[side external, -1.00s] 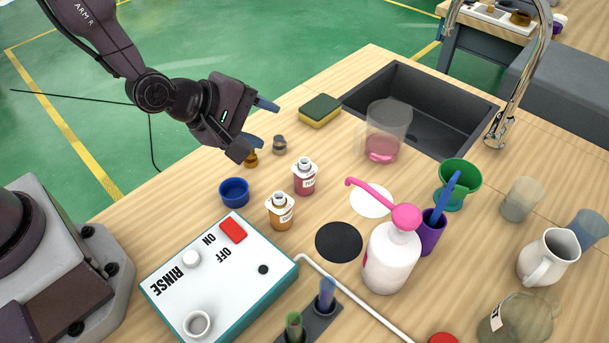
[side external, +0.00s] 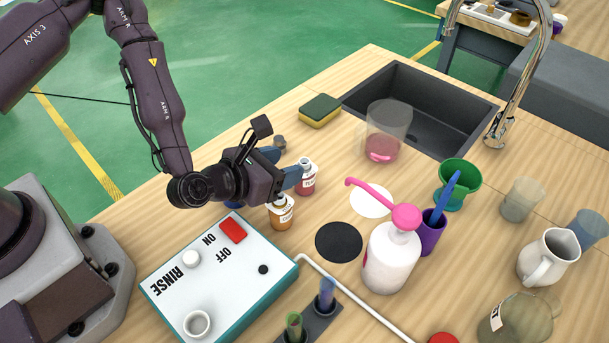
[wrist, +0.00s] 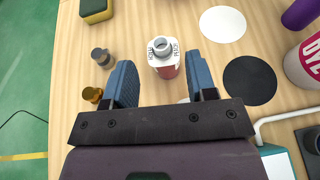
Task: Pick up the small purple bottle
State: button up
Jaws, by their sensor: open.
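A small bottle (side external: 307,180) with a grey neck, a white label and dull reddish-purple contents stands upright on the wooden table. It also shows in the wrist view (wrist: 164,62), just ahead of and between my fingertips. My gripper (side external: 290,160) is open and empty, tipped toward this bottle with blue fingers on either side of its approach. I cannot tell whether a finger touches the bottle.
A similar orange bottle (side external: 280,213) stands close by, below my gripper. A grey stopper (wrist: 100,55) and a brown stopper (wrist: 92,95) lie left of my fingers. A black disc (side external: 339,242), a white disc (wrist: 222,24) and a pink-topped pump bottle (side external: 391,257) stand right.

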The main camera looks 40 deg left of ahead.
aim_at(306, 160)
jog(key=x, duration=0.4)
jog(key=shift+w+f, duration=0.1)
grip_shut()
